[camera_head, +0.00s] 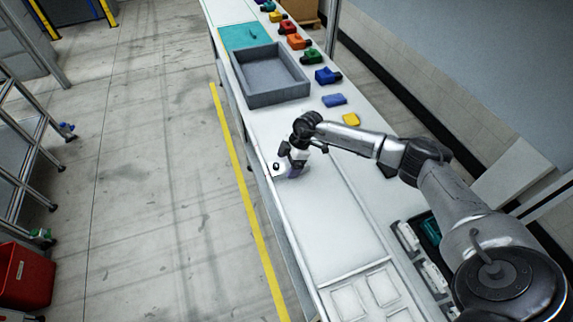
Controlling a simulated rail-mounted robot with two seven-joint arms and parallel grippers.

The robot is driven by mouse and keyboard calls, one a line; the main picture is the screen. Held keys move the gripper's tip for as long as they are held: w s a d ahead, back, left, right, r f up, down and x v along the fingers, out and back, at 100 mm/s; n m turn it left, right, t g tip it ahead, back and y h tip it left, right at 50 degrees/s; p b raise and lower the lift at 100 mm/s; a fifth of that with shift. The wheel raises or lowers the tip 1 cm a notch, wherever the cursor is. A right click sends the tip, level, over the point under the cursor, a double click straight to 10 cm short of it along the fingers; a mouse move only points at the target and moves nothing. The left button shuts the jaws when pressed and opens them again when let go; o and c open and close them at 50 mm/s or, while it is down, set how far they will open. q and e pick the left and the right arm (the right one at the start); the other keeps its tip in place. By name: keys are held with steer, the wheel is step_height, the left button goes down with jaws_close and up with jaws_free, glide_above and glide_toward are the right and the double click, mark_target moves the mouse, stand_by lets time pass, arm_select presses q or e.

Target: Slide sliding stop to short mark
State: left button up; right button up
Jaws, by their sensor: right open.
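My right gripper (288,160) hangs low over the white bench (325,215), near its left edge. It is open, and its fingers point down. A small pale piece with a dark knob (276,166) lies right at the fingertips, close to the bench's left edge; it may be the sliding stop, but it is too small and partly covered to be sure. I cannot tell whether the fingers touch it. I cannot make out the short mark. My left gripper is not in view.
A grey tray (276,98) and a teal mat (237,37) lie farther up the bench. Several coloured blocks line its right side, among them a blue one (327,76) and a yellow one (351,120). White square pads (382,287) lie at the near end. The middle is clear.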

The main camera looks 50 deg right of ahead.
steer(key=p+v, duration=0.1)
steer(key=v, duration=1.1)
stand_by(0.4)
